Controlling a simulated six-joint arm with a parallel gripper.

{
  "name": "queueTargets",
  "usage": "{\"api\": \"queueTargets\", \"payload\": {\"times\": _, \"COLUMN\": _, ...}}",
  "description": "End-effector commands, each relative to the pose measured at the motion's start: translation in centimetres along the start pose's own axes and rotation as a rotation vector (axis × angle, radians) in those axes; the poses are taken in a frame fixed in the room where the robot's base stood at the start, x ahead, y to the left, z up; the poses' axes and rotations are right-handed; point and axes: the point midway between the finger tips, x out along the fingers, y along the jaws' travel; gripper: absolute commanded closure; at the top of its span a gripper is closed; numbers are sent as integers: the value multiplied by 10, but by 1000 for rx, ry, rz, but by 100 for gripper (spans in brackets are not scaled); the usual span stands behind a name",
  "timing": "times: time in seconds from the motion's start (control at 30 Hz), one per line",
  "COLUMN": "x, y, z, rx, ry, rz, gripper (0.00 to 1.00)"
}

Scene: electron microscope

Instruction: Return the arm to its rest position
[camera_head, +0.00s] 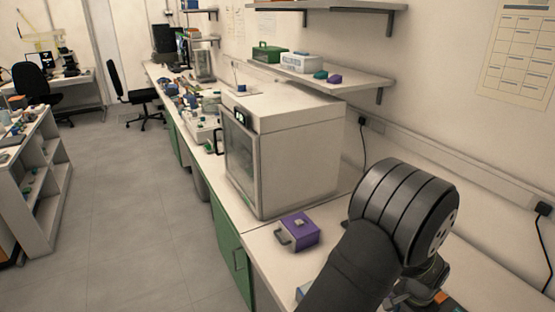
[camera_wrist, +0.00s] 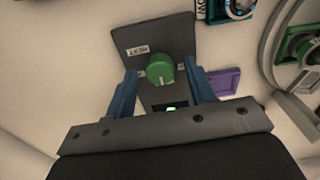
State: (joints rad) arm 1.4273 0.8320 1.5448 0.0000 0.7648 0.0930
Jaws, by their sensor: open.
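My arm (camera_head: 345,265) reaches in from the bottom right of the head view, over the near end of the bench, and bends at a large dark joint. My gripper (camera_wrist: 162,70) shows in the wrist view with two blue fingers spread apart. A green knob (camera_wrist: 159,70) on a dark labelled panel (camera_wrist: 150,34) appears between the fingertips. Gaps show on both sides of the knob, and nothing is gripped. I cannot tell how far the fingertips are from the panel. In the head view my gripper is largely hidden by the arm.
A purple box (camera_head: 299,231) with a handle sits on the bench left of my arm. A large white box-shaped machine (camera_head: 300,150) stands behind it. A shelf (camera_head: 345,83) and a cable (camera_head: 364,148) are on the wall. In the wrist view, a purple item (camera_wrist: 226,80) lies right of the panel.

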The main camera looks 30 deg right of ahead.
Motion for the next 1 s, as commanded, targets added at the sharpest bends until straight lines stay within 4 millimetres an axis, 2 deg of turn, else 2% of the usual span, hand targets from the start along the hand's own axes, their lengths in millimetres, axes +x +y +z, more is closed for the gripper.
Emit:
{"api": "queueTargets", "payload": {"times": 0.7, "x": 0, "y": 0, "z": 0, "rx": 571, "ry": 0, "rz": 0, "gripper": 50}}
{"api": "queueTargets", "payload": {"times": 1.0, "x": 0, "y": 0, "z": 0, "rx": 764, "ry": 0, "rz": 0, "gripper": 50}}
